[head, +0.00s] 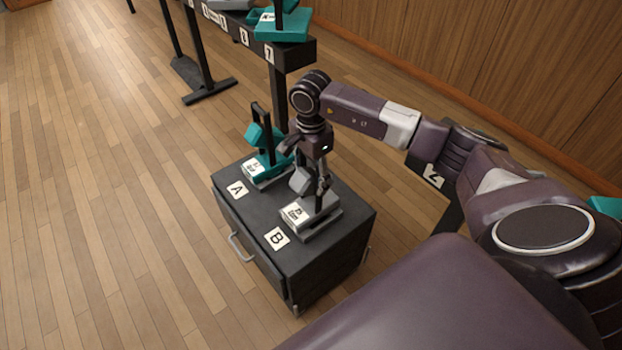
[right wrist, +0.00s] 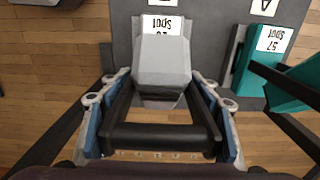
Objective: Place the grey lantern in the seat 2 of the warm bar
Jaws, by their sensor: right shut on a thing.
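The grey lantern (head: 323,221) stands upright on the dark cabinet, by the label B, with a white tag on its base. My right gripper (head: 318,185) reaches down from above and is shut on the lantern's upper part. In the right wrist view the lantern's grey head (right wrist: 162,62) and black yoke (right wrist: 160,138) lie between my fingers. I cannot tell whether the base is lifted off the cabinet. A dark bar (head: 295,52) with numbered labels, including 6 and 7, is at the top. I cannot tell which bar is the warm one. My left gripper is out of view.
A teal lantern (head: 270,172) stands close beside the grey one, by label A on the cabinet (head: 300,265). Another teal lantern (head: 285,27) sits on the bar at 7. A dark part with a white label (head: 433,177) shows behind my right arm. The floor at left is clear.

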